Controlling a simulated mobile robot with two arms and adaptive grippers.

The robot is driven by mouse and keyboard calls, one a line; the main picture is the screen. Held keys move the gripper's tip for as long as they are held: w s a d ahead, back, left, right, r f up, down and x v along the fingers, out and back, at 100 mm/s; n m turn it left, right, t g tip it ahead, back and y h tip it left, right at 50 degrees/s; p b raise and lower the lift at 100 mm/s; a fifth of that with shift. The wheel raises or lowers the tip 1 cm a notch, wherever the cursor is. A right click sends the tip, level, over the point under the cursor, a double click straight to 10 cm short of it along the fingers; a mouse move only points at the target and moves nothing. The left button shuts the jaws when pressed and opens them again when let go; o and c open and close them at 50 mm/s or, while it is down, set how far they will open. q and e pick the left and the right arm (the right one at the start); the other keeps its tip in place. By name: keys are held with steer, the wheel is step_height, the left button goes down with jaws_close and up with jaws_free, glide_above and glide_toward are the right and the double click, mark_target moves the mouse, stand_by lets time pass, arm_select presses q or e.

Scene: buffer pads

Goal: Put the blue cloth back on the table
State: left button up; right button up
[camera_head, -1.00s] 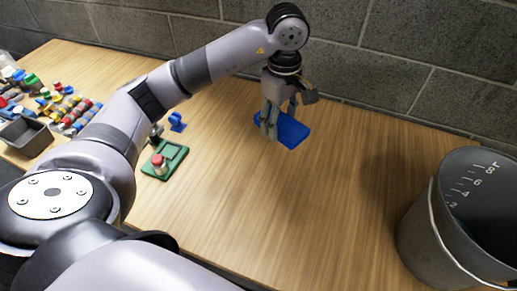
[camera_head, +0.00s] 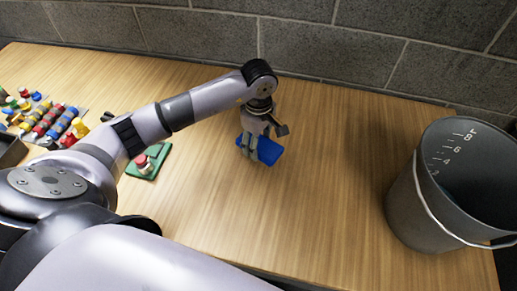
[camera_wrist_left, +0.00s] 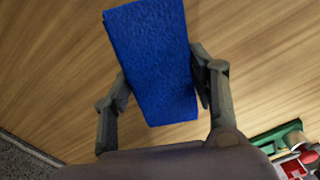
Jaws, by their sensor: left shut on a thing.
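The blue cloth (camera_head: 268,151) is a folded flat block at the far middle of the wooden table (camera_head: 310,200), not far from the wall. My left gripper (camera_head: 250,152) comes down over its near left end. In the left wrist view the cloth (camera_wrist_left: 152,60) lies between the two fingers of the left gripper (camera_wrist_left: 163,95), which are shut on its sides. I cannot tell whether the cloth touches the table or hangs just above it. My right gripper is not in view.
A grey bucket (camera_head: 410,205) with a scale inside stands at the right. A green board with a red button (camera_head: 146,162) lies left of the cloth. Several coloured small parts (camera_head: 50,120) crowd the far left. A block wall (camera_head: 330,45) bounds the back. The middle of the table is clear.

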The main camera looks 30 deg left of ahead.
mark_target(259, 149)
arm_select(q)
step_height(259, 149, down, 4)
steer(key=shift+f, duration=0.25)
steer(key=o, duration=0.7)
steer(key=shift+f, duration=0.15)
steer(key=o, duration=0.5)
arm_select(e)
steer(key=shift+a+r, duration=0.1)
arm_select(q)
steer(key=shift+r, duration=0.55)
step_height(259, 149, up, 11)
steer(key=shift+r+b, duration=0.2)
steer(key=shift+b, duration=0.65)
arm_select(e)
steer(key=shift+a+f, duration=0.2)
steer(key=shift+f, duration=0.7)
